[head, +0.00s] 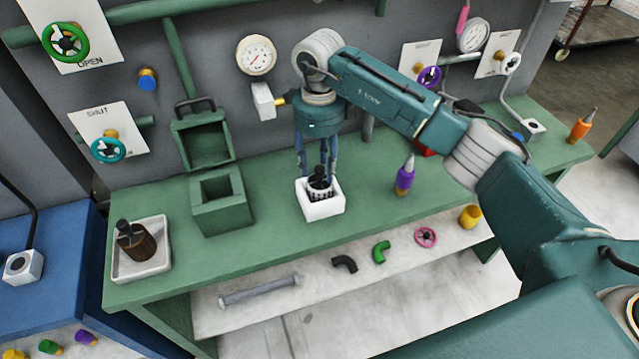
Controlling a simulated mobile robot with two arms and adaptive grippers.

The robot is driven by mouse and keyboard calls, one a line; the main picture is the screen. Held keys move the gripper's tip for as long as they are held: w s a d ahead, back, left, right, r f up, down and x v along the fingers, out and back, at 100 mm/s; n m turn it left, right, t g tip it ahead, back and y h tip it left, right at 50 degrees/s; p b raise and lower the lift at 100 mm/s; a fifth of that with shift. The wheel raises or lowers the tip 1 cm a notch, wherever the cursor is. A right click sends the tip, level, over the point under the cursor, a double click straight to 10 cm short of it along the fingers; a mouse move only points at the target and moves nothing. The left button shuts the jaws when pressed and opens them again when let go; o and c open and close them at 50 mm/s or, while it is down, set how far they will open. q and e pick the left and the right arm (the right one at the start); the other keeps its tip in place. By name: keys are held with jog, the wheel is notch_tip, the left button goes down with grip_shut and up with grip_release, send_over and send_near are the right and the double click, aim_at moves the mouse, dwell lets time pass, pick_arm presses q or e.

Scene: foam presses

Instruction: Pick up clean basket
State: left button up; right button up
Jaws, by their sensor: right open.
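A dark basket with a black handle and a light, ribbed body, the clean basket (320,188), sits upright in a small white square holder (322,211) on the green bench. My right gripper (318,172) points straight down over it, with its blue fingers apart on either side of the handle. The fingertips are close to the basket; I cannot tell whether they touch it. A second basket, brown and stained (136,241), leans in a white tray (152,266) at the bench's left end. My left gripper is not in view.
A green press box (218,202) with its lid raised stands left of the holder. A purple bottle (405,178) stands to the right, and an orange bottle (582,125) at the far right end. Gauges and valves line the wall behind. The lower shelf holds loose pipe parts.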

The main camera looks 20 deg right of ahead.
jog(key=shift+d+f, duration=0.1)
jog(key=shift+f, duration=0.95)
grip_shut()
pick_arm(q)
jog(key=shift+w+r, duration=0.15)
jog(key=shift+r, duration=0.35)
pick_arm(e)
jog(key=shift+w+r, duration=0.1)
jog(key=shift+r, duration=0.05)
